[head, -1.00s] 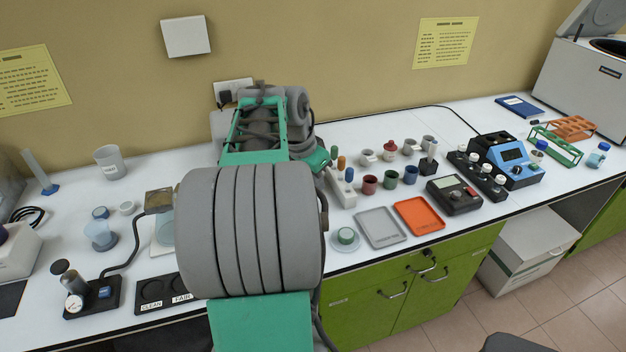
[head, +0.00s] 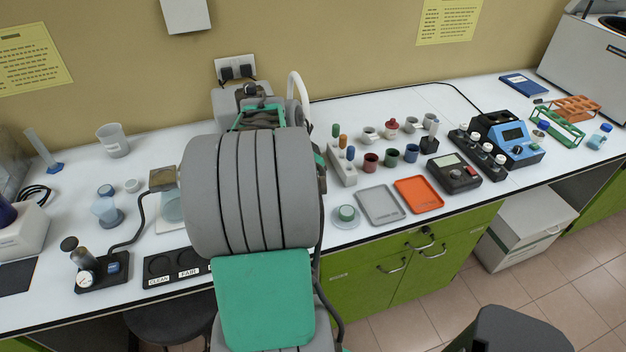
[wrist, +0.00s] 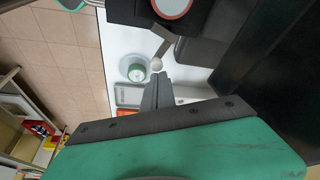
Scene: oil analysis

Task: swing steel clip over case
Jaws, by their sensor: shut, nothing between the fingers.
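In the wrist view my gripper (wrist: 157,82) is shut and empty, its grey fingertips together. Just beyond the tips is a short steel bar with a pale round knob (wrist: 156,64), which looks like the steel clip (wrist: 164,44). It slants up to a black body with a round, red-rimmed face (wrist: 171,6); I cannot tell for sure whether this is the case. The tips are close below the knob; I cannot tell if they touch. In the head view my own arm hides the gripper and the clip.
Dark bodies fill the wrist view's upper right.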

